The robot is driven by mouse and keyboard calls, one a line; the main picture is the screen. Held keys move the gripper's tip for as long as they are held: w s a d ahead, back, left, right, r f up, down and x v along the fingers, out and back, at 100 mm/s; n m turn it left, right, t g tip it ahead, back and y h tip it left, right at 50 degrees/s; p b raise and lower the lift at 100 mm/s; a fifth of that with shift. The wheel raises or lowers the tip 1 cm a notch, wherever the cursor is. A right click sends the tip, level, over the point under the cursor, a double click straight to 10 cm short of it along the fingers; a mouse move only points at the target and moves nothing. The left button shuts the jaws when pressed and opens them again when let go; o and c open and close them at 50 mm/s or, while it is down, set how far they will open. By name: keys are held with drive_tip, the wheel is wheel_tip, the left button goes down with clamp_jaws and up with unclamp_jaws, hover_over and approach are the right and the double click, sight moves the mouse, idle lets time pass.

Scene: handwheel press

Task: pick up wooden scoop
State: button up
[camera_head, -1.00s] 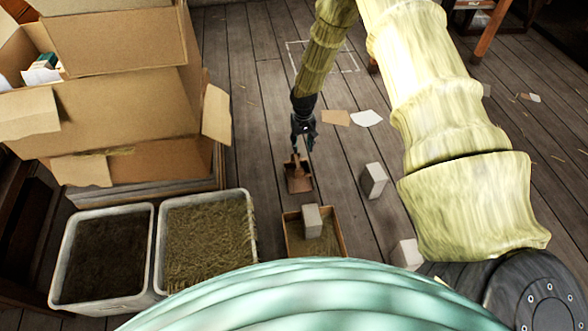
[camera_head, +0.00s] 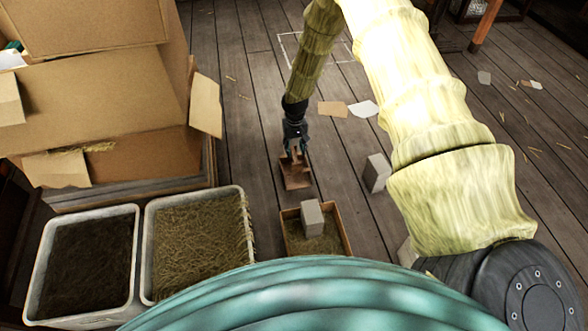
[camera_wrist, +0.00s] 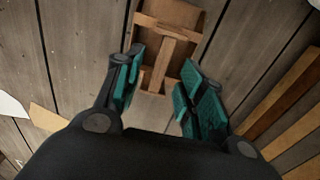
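The wooden scoop (camera_head: 295,176) lies on the plank floor, with its broad pan toward the bottom of the head view and its handle toward my gripper. In the wrist view the scoop's handle (camera_wrist: 159,64) stands between the two green-padded fingers. My gripper (camera_head: 295,147) is just above the handle. In the wrist view my gripper (camera_wrist: 158,88) is open, with a gap showing on each side of the handle. The scoop's pan lies beyond the fingertips. I cannot tell the exact height of the fingers above the floor.
A small box (camera_head: 347,243) with a grey block (camera_head: 312,217) stands near the scoop. Another grey block (camera_head: 376,173) is to the right. Two bins, one of dark matter (camera_head: 42,262) and one of straw (camera_head: 150,262), and cardboard boxes (camera_head: 95,100) fill the left.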

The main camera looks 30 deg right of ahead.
sight(294, 156)
drive_tip(key=shift+a+f+b, duration=0.15)
drive_tip(key=shift+f+b, duration=1.8)
drive_tip(key=shift+f, duration=1.2)
drive_tip(key=shift+r, duration=0.1)
clamp_jaws()
